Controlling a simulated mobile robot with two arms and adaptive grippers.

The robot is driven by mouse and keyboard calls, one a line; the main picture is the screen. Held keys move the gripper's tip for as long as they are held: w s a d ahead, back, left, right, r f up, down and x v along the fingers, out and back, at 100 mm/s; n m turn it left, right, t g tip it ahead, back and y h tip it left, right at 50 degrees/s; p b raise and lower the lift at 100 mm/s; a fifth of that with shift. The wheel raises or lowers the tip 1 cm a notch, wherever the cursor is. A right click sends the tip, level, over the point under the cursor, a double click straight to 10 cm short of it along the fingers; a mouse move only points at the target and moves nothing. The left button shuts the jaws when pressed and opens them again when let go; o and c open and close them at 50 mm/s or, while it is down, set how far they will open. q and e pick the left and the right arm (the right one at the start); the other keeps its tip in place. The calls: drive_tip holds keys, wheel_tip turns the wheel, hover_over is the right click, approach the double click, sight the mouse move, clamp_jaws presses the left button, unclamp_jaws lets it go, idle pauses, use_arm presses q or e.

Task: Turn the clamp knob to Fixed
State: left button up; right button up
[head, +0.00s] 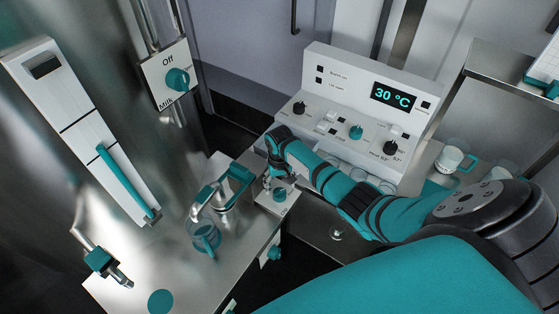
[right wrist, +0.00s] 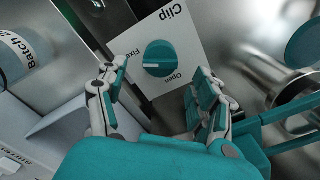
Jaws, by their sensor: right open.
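The clamp knob (right wrist: 163,52) is a round teal knob with a white pointer line, on a white plate (right wrist: 190,32) marked "Clip", "Fixed" and "Open". The lettering appears upside down in the right wrist view. The pointer line lies toward the left of the picture, on the "Fixed" side; whether it meets the mark exactly I cannot tell. My right gripper (right wrist: 160,76) is open, its fingers on either side of the knob in the picture, with no clear contact. In the head view the knob (head: 280,194) sits just below my right gripper (head: 281,178). My left gripper is not in view.
A control panel (head: 350,112) reading 30 °C is behind my right arm. In the wrist view, a steel pipe (right wrist: 292,88) is close to the right finger.

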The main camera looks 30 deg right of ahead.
sight(280, 191)
wheel_tip(280, 191, up, 7)
drive_tip(key=shift+f, duration=0.15)
idle(0.5)
